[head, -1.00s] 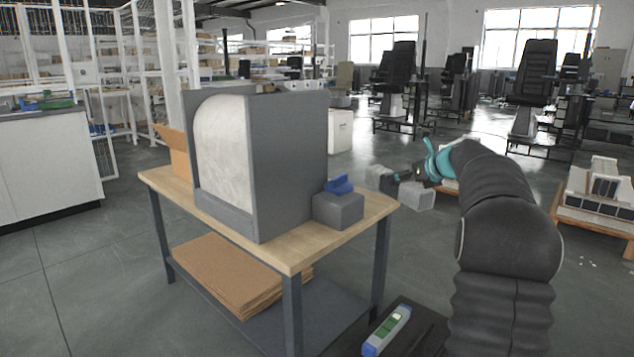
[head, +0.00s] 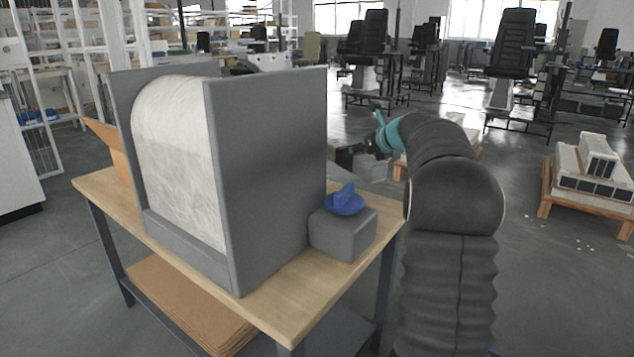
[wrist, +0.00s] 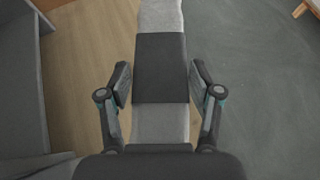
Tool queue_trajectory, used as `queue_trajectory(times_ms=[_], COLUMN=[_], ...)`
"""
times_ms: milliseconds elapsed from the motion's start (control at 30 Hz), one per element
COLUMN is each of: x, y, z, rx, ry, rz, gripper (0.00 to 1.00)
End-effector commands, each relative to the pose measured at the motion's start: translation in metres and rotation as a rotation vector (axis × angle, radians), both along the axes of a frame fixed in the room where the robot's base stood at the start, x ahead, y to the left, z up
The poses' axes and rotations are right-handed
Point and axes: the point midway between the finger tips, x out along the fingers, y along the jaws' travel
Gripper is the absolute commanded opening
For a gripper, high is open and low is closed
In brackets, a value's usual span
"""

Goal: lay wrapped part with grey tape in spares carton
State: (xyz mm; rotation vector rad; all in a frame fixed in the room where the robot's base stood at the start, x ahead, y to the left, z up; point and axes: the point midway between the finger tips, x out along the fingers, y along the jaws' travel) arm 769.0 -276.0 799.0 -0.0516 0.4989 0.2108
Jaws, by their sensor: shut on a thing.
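My gripper (wrist: 160,84) is shut on a wrapped part, pale grey-white (wrist: 160,122) with a wide dark grey tape band (wrist: 160,68) round its middle. One finger is on each side of the band. In the head view the gripper (head: 358,154) is beyond the bench's right end, and the part (head: 372,169) shows only partly. In the wrist view the part is above the bench edge, with wood to its left and floor to its right. A brown cardboard carton (head: 108,146) stands at the bench's far left; mostly a flap shows, and its inside is hidden.
A tall grey housing with a pale roll (head: 265,180) stands on the wooden bench (head: 285,300), between my gripper and the carton. A grey block (head: 343,236) with a blue knob (head: 344,200) sits at the bench's right end. Open floor and a loaded pallet (head: 590,200) lie to the right.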

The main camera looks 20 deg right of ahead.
Motion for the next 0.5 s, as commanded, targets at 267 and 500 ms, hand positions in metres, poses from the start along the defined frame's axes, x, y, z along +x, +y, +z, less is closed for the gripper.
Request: queue_trajectory(times_ms=[267, 500], x=[0.023, 0.036], y=[0.054, 0.081], z=[-0.032, -0.05], rx=[-0.001, -0.001], ry=[-0.002, -0.002], rz=[0.009, 0.005], gripper=[0.01, 0.01])
